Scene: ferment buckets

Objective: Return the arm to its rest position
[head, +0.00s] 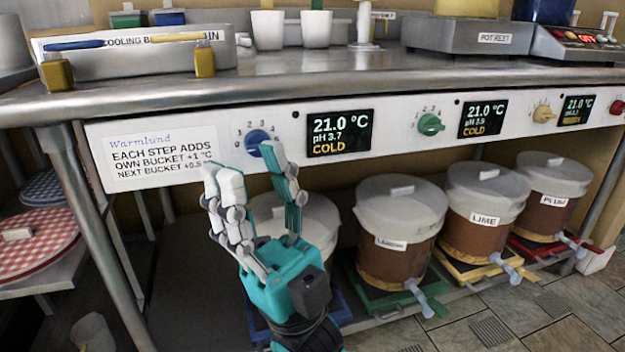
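My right gripper (241,167) is in front of the control panel, fingers pointing up and spread apart, with nothing between them. Its right-hand fingertip overlaps the lower edge of the blue knob (256,139) in the picture; I cannot tell if they touch. The gripper hides much of the leftmost lidded bucket (312,217) behind it. My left gripper is not in view.
The white panel (158,156) runs under the steel counter edge (420,70). Displays read 21.0 °C and COLD, such as the left one (340,132). A brown bucket (400,255) and others stand on the low shelf, spigots forward. Tiled floor (540,310) is clear at lower right.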

